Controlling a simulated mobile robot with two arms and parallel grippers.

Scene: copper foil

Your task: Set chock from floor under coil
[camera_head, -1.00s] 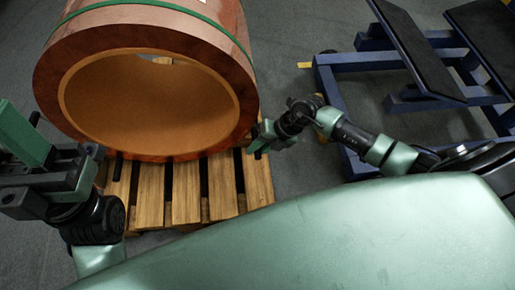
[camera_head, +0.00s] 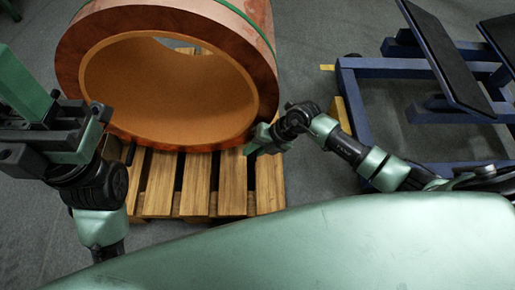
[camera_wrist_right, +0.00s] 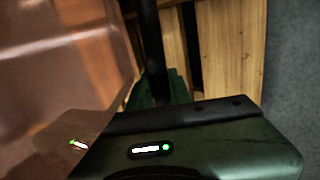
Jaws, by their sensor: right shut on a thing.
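The copper coil (camera_head: 95,68) lies on its side on a wooden pallet (camera_head: 233,185), its bore facing me. My right gripper (camera_head: 258,143) is low at the coil's right lower edge, over the pallet's right part. It is shut on the chock (camera_wrist_right: 152,50), which appears as a dark, narrow bar in the right wrist view, running up from the green fingers between coil and boards. Its far end and its contact with the coil are hidden. My left gripper (camera_head: 40,115) is raised at the left, clear of the coil; its jaw gap is unclear.
A blue frame (camera_head: 357,115) with black sloping pads stands on the floor at the right. A yellow piece (camera_head: 341,112) shows beside it, and a small yellow piece (camera_head: 327,67) lies farther back.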

